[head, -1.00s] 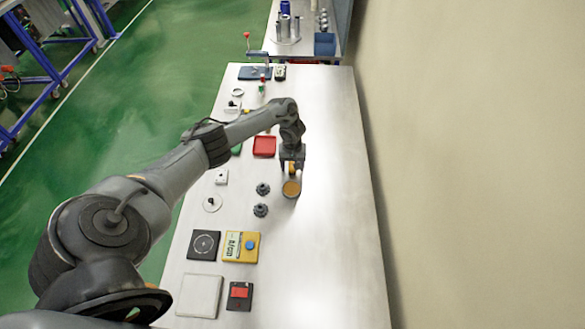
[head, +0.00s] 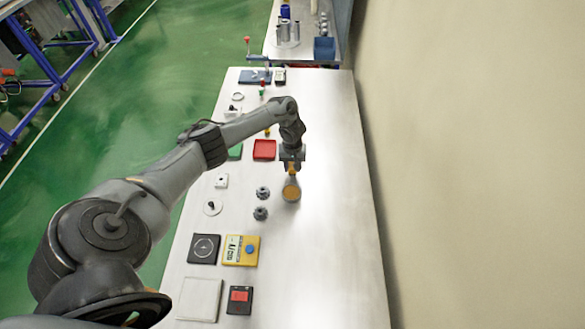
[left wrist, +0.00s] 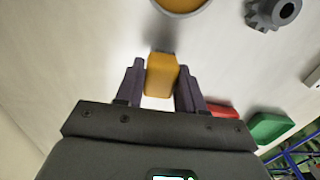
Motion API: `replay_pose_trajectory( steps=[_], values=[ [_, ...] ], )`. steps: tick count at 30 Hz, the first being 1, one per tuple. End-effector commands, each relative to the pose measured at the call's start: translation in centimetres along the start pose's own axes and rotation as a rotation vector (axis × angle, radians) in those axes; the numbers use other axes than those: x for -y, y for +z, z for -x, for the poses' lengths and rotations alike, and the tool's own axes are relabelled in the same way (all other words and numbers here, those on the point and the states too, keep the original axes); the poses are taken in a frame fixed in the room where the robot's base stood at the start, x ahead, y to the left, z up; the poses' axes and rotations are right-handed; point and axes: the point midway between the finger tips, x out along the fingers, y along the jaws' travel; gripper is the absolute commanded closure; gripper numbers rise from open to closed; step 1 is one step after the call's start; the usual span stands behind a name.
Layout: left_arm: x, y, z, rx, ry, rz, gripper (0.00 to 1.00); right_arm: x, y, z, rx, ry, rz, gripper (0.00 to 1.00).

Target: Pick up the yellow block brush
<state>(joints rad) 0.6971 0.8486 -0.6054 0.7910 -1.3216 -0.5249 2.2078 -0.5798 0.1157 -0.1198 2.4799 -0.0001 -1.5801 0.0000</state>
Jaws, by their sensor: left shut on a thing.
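The yellow block brush (left wrist: 161,74) shows as a small yellow-orange block between the two fingers of my left gripper (left wrist: 160,82) in the left wrist view. My left gripper is shut on it. In the head view the left gripper (head: 291,168) points down over the right-middle of the table, and a bit of yellow shows at its tip. The gripper hides most of the brush there, and I cannot tell its height above the table. My right gripper is not in view.
A round yellow-topped piece (head: 291,190) stands just in front of the gripper. Two dark gears (head: 262,193) lie left of it. The table's right side is clear.

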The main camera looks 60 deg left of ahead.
Motion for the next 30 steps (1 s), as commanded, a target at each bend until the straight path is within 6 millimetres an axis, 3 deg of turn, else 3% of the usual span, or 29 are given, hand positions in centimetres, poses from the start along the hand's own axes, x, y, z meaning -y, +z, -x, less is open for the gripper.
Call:
replay_pose_trajectory(
  steps=[3,11,15,22,30],
  values=[
    [0.0,-0.1,2.5,-0.004,0.002,-0.001,0.92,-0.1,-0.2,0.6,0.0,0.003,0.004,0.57],
    [-2.0,4.5,5.1,-0.001,0.002,-0.007,0.92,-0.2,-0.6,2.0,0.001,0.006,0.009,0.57],
    [-3.1,6.9,7.1,-0.002,0.0,-0.005,0.92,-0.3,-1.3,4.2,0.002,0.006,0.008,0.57],
    [-4.3,9.6,8.5,-0.002,0.0,-0.003,0.92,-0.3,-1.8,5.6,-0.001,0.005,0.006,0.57],
    [-4.8,10.6,8.9,-0.001,0.0,0.0,0.92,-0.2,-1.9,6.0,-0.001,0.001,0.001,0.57]
  ],
)
